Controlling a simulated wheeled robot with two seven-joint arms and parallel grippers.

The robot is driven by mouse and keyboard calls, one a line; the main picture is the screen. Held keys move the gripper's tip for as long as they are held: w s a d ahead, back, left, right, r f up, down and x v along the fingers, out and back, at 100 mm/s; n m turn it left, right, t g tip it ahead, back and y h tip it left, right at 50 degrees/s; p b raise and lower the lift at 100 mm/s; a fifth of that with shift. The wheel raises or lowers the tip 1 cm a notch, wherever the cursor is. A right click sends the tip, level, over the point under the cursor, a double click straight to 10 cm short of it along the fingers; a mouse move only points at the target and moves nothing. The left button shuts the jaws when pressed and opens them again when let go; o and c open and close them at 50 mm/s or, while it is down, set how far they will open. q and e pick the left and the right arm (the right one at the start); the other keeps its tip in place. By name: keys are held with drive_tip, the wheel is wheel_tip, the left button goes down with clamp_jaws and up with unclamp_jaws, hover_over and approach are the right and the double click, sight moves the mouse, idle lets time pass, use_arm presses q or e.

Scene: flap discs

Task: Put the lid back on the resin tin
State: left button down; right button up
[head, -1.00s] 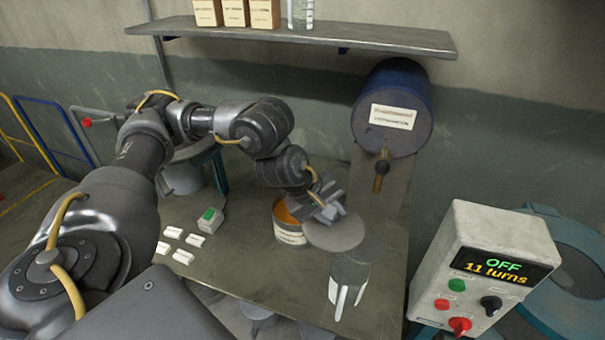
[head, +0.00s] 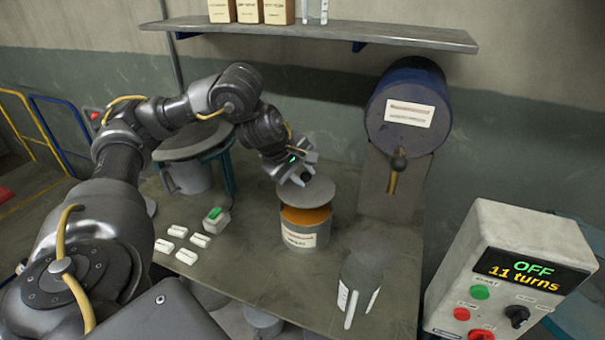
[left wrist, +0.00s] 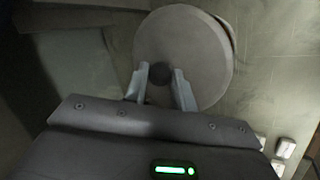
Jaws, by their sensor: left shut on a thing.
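The resin tin (head: 304,236) stands on the bench, with a white label and an orange band of resin showing at its top. The round grey lid (head: 312,190) is above the tin's mouth, with the orange still visible below its edge. My left gripper (head: 302,177) is shut on the lid's dark knob from above. In the left wrist view the two fingers (left wrist: 160,88) pinch the knob at the near side of the lid disc (left wrist: 190,50). The lid hides most of the tin there. My right gripper is not in view.
A grey container with white strips (head: 360,281) stands in front right of the tin. A blue drum with a tap (head: 402,105) is behind right. The control box (head: 505,270) reads OFF, 11 turns. Several small white blocks (head: 178,231) and a green-buttoned box (head: 215,220) lie left.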

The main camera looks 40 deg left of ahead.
sight(302, 189)
use_arm(q)
wheel_tip(302, 189, down, 3)
drive_tip(key=b, duration=0.2)
drive_tip(key=shift+b, duration=0.3)
drive_tip(key=shift+f+b, duration=0.75)
drive_tip(key=shift+f, duration=0.3)
drive_tip(key=shift+d, duration=0.15)
drive_tip(key=shift+p, duration=0.3)
